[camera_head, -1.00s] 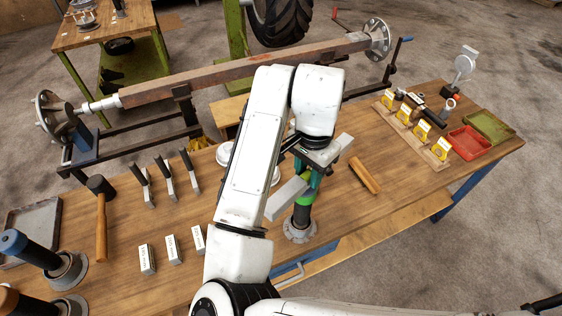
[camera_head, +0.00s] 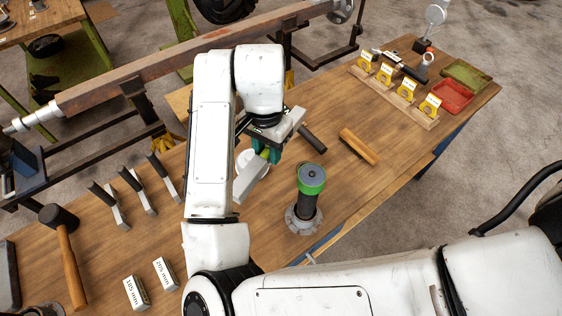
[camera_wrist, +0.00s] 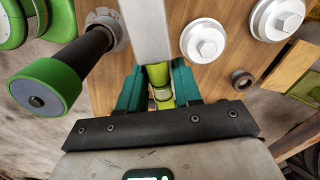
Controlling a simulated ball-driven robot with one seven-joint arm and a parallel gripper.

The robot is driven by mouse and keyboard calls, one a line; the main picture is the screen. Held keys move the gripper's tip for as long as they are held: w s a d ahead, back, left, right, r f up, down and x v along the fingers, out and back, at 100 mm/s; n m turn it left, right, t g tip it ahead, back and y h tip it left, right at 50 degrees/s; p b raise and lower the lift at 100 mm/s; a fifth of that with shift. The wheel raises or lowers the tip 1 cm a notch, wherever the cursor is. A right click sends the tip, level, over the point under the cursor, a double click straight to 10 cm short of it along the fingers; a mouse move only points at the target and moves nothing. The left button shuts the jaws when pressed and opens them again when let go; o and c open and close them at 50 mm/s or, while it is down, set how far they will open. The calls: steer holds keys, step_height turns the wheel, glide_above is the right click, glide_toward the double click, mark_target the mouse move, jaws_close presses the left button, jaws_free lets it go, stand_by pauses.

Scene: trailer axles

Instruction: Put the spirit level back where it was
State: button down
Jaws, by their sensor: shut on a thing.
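The spirit level (camera_head: 250,182) is a grey metal bar held in my gripper (camera_head: 268,154) above the workbench. In the wrist view, the level (camera_wrist: 147,30) runs up the picture from between the teal fingers (camera_wrist: 158,88), with a yellow-green part showing there. My gripper is shut on it. The rest of the bar is hidden under the gripper body. The bar is left of the green-topped black cylinder (camera_head: 311,180) and partly covers a white round cap (camera_head: 246,158).
The wooden bench (camera_head: 330,115) has bare wood beyond the gripper. A wooden-handled tool (camera_head: 358,147) lies to the right, a rack with yellow labels (camera_head: 395,92) behind it. The axle (camera_head: 150,72) spans behind.

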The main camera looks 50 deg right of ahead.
steer(key=b, duration=0.4)
glide_toward(270, 191)
step_height(270, 191, down, 2)
steer(key=shift+f+b, duration=0.1)
steer(key=shift+b, duration=1)
steer(key=shift+a+f, duration=0.1)
steer(key=shift+f, duration=2.1)
steer(key=shift+f, duration=0.15)
steer(key=c, duration=0.8)
jaws_free()
